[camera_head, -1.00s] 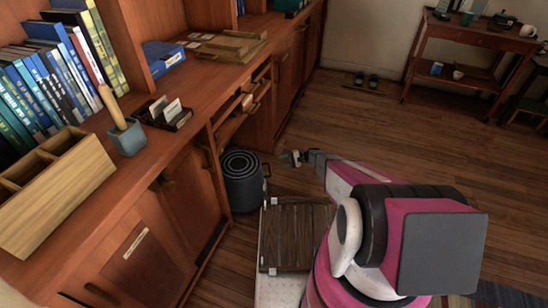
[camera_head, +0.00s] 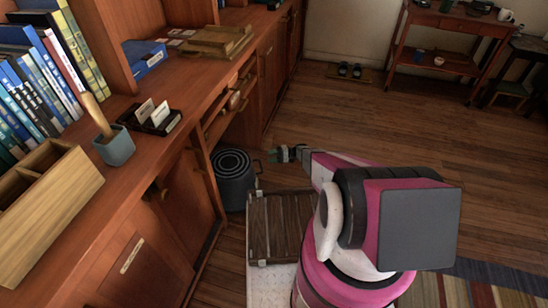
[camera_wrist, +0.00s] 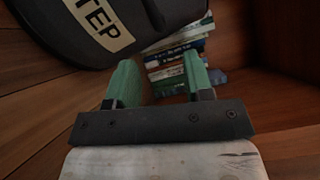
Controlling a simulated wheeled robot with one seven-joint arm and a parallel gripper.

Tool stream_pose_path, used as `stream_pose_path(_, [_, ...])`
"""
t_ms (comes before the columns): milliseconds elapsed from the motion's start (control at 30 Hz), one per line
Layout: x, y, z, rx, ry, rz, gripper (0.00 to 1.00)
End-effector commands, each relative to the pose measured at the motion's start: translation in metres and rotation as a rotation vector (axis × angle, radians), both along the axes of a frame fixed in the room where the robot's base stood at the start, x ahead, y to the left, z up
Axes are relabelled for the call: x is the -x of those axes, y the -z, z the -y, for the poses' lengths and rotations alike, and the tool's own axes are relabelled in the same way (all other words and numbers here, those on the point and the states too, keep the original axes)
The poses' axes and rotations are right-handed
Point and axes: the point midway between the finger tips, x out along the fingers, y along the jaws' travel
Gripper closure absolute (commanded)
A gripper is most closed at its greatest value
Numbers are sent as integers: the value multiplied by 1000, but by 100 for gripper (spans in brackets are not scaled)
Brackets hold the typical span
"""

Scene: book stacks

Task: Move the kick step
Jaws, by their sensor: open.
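The kick step (camera_head: 231,183) is a dark grey round stool with pale rings on its top. It stands upright on the wood floor against the desk cabinet, with a thin handle-like loop on its right side. In the wrist view its dark body (camera_wrist: 60,30) fills the upper left, with a cream label reading "TEP". My gripper (camera_head: 274,155) is to the right of the step in the head view. In the wrist view my gripper (camera_wrist: 160,75) has its two green fingers apart, with nothing between them. The step's body is beyond and left of the fingertips.
A stack of books (camera_wrist: 178,62) lies beyond the fingers, near the wooden cabinet. The long desk (camera_head: 150,120) with shelves borders the left. A side table (camera_head: 455,22) stands at the far right. Open floor (camera_head: 400,125) lies to the right of the step.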

Motion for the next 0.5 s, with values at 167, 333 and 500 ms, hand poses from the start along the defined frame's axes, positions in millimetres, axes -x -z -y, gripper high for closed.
stream_pose_path(167, [8, -1, -28, 1, -2, -1, 53])
stream_pose_path(333, [14, -1, -56, 1, -1, -1, 53])
stream_pose_path(500, [19, -1, -77, 1, -1, -1, 53])
